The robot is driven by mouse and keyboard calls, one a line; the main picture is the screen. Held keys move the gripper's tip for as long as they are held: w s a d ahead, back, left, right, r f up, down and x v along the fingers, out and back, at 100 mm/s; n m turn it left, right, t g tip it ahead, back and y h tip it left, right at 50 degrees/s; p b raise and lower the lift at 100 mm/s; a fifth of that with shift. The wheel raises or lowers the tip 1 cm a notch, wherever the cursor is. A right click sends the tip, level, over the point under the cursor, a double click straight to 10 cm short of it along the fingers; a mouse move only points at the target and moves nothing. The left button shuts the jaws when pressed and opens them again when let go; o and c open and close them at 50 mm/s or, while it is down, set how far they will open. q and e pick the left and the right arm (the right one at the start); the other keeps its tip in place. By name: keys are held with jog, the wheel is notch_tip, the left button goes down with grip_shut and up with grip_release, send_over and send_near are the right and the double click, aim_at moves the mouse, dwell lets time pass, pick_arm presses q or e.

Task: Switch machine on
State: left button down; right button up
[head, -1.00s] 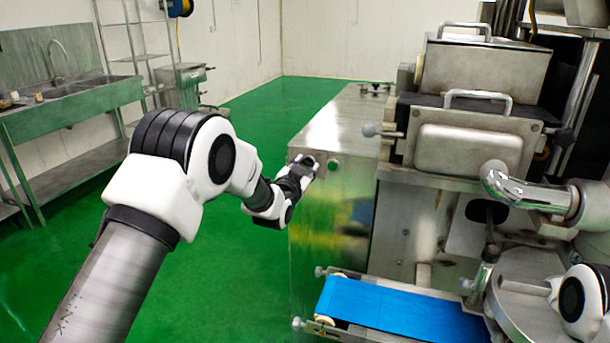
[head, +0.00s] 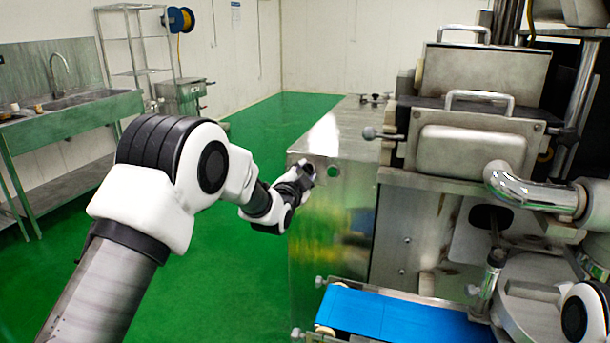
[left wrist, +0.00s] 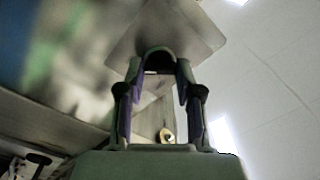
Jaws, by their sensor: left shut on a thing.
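The encrusting machine's metal cabinet (head: 335,225) stands in the middle of the head view. A round green button (head: 333,171) is on its front panel near the top. My left gripper (head: 305,172) is at the panel's upper left corner, just left of the green button. In the left wrist view its two fingers (left wrist: 158,72) are shut on a dark rounded knob (left wrist: 157,52) in front of a flat metal panel. In the head view the gripper hides the knob. Part of my right arm shows at the lower right; its gripper is not visible.
A blue conveyor belt (head: 400,315) runs out low at the front of the machine. The steel hopper (head: 485,75) and a chrome pipe (head: 525,190) rise at right. A sink bench (head: 75,112) and a wire shelf (head: 138,60) stand at far left. The green floor between is clear.

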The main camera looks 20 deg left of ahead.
pick_arm(q)
jog(key=shift+f, duration=0.3)
jog(key=c, duration=0.8)
grip_release()
jog(key=shift+o, duration=0.2)
jog(key=shift+r, duration=0.15)
jog(key=shift+s, duration=0.1)
jog(key=s, duration=1.1)
jog(key=shift+s+a, duration=0.25)
jog(key=shift+s, duration=0.15)
